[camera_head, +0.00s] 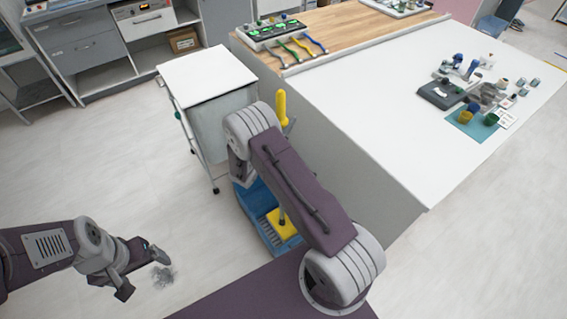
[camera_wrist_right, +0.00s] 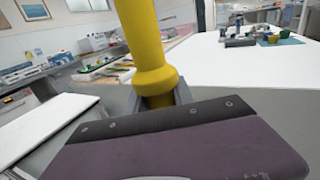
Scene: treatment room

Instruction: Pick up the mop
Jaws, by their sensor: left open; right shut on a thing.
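The mop has a yellow handle (camera_head: 281,108) whose top shows above my right arm in the head view. A yellow part low down (camera_head: 282,224) shows at the blue bucket (camera_head: 262,232), beside the white table. My right arm hides the middle of the mop and the right gripper in the head view. In the right wrist view my right gripper (camera_wrist_right: 160,98) is shut on the yellow handle (camera_wrist_right: 150,45), just below a thicker collar. My left gripper (camera_head: 142,275) is open and empty, low at the left over the floor.
A white-topped trolley (camera_head: 205,72) stands close behind the bucket. The large white table (camera_head: 400,130) to the right holds a dark device (camera_head: 442,94) and small bottles. A dark grey smudge (camera_head: 164,277) lies on the floor near my left gripper. The floor at left is clear.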

